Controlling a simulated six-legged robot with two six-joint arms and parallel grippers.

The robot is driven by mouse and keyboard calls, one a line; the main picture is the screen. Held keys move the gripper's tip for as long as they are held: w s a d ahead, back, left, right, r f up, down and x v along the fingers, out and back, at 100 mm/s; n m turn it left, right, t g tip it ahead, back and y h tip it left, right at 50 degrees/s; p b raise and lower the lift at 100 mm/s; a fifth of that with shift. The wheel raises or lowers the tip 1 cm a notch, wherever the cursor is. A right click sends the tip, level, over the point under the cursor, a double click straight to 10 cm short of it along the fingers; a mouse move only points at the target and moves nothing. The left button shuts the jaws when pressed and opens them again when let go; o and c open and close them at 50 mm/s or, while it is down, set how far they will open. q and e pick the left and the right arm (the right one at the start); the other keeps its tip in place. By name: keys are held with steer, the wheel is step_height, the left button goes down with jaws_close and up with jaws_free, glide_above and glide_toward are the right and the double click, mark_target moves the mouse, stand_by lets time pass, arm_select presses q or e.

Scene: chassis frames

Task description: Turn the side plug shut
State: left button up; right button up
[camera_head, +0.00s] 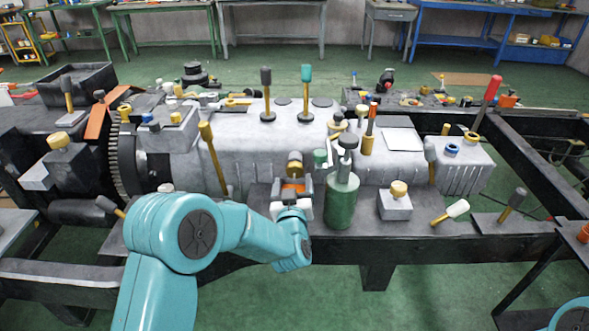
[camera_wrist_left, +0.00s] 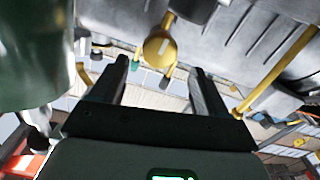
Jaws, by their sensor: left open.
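A round yellow-brass plug (camera_wrist_left: 160,47) with a pale mark on its face shows in the left wrist view, ahead of my left gripper (camera_wrist_left: 160,72). It appears between the two dark fingertips; I cannot tell whether they touch it. In the head view, a brass-coloured part that looks like this plug (camera_head: 294,160) is at the near side of the grey engine block (camera_head: 250,140). My left gripper (camera_head: 293,186) is open just in front of it, and the wrist hides part of the area. My right gripper is out of view; only a bit of teal arm shows at bottom right.
A green cylinder (camera_head: 342,203) stands close to the right of my left gripper; it also fills the upper left of the left wrist view (camera_wrist_left: 30,55). A grey box with a yellow knob (camera_head: 397,200) and a white-headed tool (camera_head: 450,212) lie further right. A yellow-handled lever (camera_head: 212,155) leans at left.

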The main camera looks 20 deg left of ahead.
mark_target(294, 171)
arm_select(q)
steer(key=x, duration=0.6)
steer(key=shift+w, duration=0.1)
steer(key=c, duration=0.9)
